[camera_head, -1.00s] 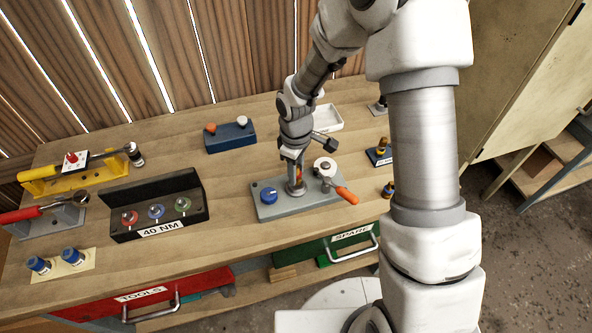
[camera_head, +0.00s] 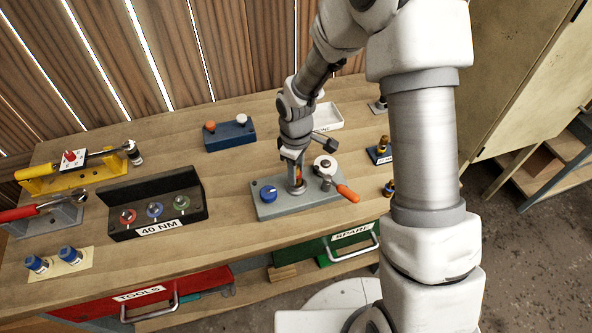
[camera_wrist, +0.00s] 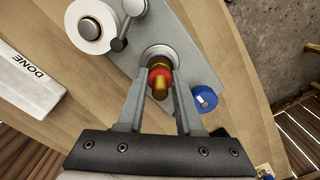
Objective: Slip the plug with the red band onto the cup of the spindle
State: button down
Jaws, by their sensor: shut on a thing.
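My gripper (camera_wrist: 158,72) is shut on the plug with the red band (camera_wrist: 160,88), a brass-coloured piece with its red ring between the fingers. The gripper also shows in the head view (camera_head: 297,178), upright over the grey base plate. The spindle's cup (camera_wrist: 159,52) is a round silver rim on that plate, directly at the fingertips. The plug's far end is at the cup and lines up closely with it. The fingers hide part of the contact, so I cannot tell how deep the plug sits.
A white DONE tray (camera_head: 327,117) stands behind. A black 40 NM holder (camera_head: 155,215) is to the left, with free bench between.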

jog(key=shift+f+b, duration=0.45)
jog(key=shift+f, duration=0.15)
jog(key=c, duration=0.5)
grip_release()
notch_tip(320, 180, up, 18)
jog(key=shift+f, duration=0.2)
jog(key=s+d+r+m+t, duration=0.2)
jog(key=s+d+r+m, duration=0.2)
jog(key=s, duration=0.2)
jog(key=s+d+r+m+t, duration=0.1)
jog(key=s+d+r+m, duration=0.3)
jog(key=s, duration=0.2)
jog(key=s+d+r+m+t, duration=0.2)
jog(key=s+d+r+m, duration=0.2)
jog(key=s+r, duration=0.1)
jog(key=shift+s+d+t, duration=0.25)
jog(key=shift+s+t, duration=0.05)
jog(key=shift+s, duration=0.55)
